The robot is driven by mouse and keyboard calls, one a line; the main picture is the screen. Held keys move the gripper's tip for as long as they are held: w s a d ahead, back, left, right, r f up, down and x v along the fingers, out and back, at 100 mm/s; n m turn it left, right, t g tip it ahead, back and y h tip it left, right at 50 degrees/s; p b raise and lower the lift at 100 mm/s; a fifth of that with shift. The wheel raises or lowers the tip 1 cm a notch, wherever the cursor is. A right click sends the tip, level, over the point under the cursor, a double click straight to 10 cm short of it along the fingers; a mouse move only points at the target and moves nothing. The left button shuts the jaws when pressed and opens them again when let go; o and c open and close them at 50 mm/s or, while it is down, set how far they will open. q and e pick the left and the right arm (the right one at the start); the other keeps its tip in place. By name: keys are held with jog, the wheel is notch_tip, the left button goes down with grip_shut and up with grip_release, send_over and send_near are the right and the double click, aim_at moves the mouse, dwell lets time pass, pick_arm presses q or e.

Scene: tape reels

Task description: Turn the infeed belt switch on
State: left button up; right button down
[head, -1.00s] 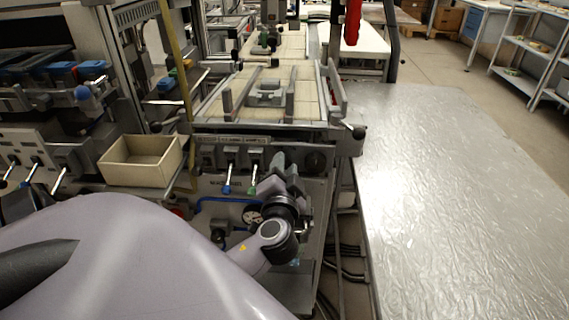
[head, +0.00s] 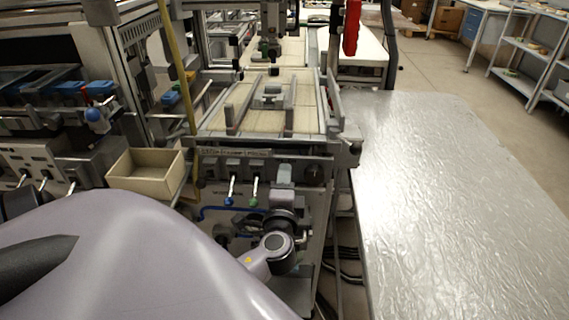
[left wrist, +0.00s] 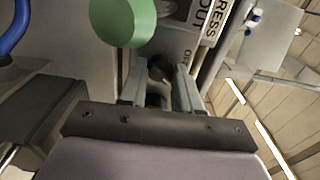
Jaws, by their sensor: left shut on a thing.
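My left gripper (head: 284,172) is at the front panel (head: 310,215) of the belt machine, just right of the green-tipped lever (head: 254,201). In the left wrist view its two grey fingers (left wrist: 160,84) are closed on a dark switch knob (left wrist: 160,70), with "OFF" lettering beside it. The green ball tip (left wrist: 123,22) is close to the fingers. The gripper hides this switch in the head view, so I cannot tell its position. The label strip (head: 235,153) above the levers is too small to read. My right gripper is not in view.
A blue-tipped lever (head: 229,201) hangs left of the green one. A black dial (head: 314,173) is close right of the gripper. A beige bin (head: 145,185) stands to the left. A wide grey table (head: 450,200) fills the right side.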

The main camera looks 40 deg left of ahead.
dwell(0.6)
pick_arm(q)
jog(key=o, duration=1.1)
jog(key=shift+c, duration=0.2)
jog(key=shift+s+d, duration=0.1)
jog(key=b+v, duration=0.1)
jog(key=v, duration=0.4)
jog(key=shift+s+d+f, duration=0.1)
jog(key=shift+s+d, duration=0.15)
jog(key=shift+s, duration=0.05)
jog(key=shift+s+d, duration=0.4)
jog(key=shift+s, duration=0.05)
